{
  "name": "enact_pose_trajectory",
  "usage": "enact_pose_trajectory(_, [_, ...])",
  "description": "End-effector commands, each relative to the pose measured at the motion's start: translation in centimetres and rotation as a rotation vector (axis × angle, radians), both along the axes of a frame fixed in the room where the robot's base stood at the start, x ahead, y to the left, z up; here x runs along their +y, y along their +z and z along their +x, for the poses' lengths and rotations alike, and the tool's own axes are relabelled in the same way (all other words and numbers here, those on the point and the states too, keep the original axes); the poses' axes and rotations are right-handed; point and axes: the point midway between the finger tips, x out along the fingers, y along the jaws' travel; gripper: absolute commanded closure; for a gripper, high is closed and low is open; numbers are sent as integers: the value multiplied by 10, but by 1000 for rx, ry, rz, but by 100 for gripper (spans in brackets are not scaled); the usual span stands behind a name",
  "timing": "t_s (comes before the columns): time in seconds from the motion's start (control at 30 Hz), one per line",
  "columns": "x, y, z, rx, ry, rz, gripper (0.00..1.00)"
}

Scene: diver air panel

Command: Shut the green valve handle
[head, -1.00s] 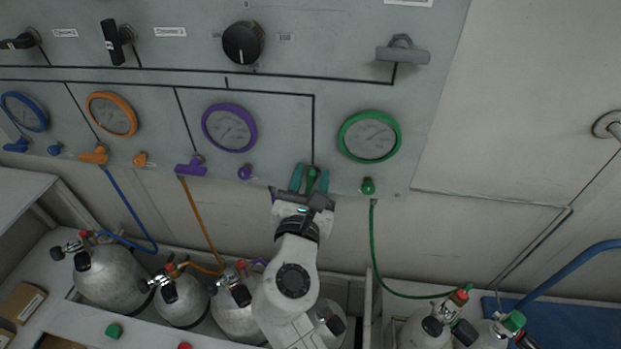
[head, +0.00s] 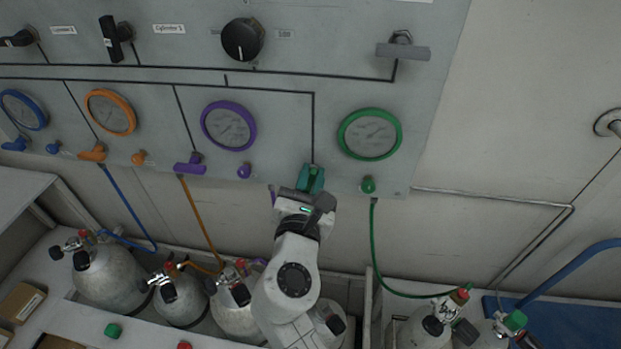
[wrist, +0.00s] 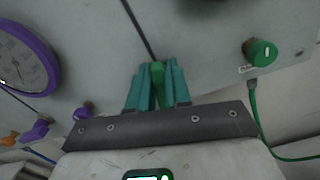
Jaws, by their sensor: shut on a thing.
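The green valve handle (wrist: 157,76) is on the lower edge of the grey panel, below the green-rimmed gauge's left side. In the wrist view it stands upright between the teal fingers of my gripper (wrist: 158,88), in line with the black line running up the panel. My gripper (head: 311,178) is shut on the handle. In the head view the fingers hide most of the handle.
A green-rimmed gauge (head: 369,134) and a small green knob (head: 368,184) are to the right. A purple gauge (head: 229,126), purple knob (head: 244,171) and purple handle (head: 190,168) are to the left. Gas cylinders (head: 108,280) stand below. A green hose (head: 375,250) hangs right of my arm.

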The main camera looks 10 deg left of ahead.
Motion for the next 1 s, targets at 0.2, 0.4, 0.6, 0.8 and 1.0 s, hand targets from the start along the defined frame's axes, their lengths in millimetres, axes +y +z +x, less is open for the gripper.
enact_pose_trajectory(0.2, [-3,-3,0,-6,-1,165,100])
enact_pose_trajectory(0.4, [-5,-5,0,-13,0,355,100])
enact_pose_trajectory(0.6, [-6,-7,0,-20,0,547,100])
enact_pose_trajectory(0.8, [-8,-9,-1,-26,0,736,100])
enact_pose_trajectory(1.0, [-9,-12,-1,-32,-2,924,100])
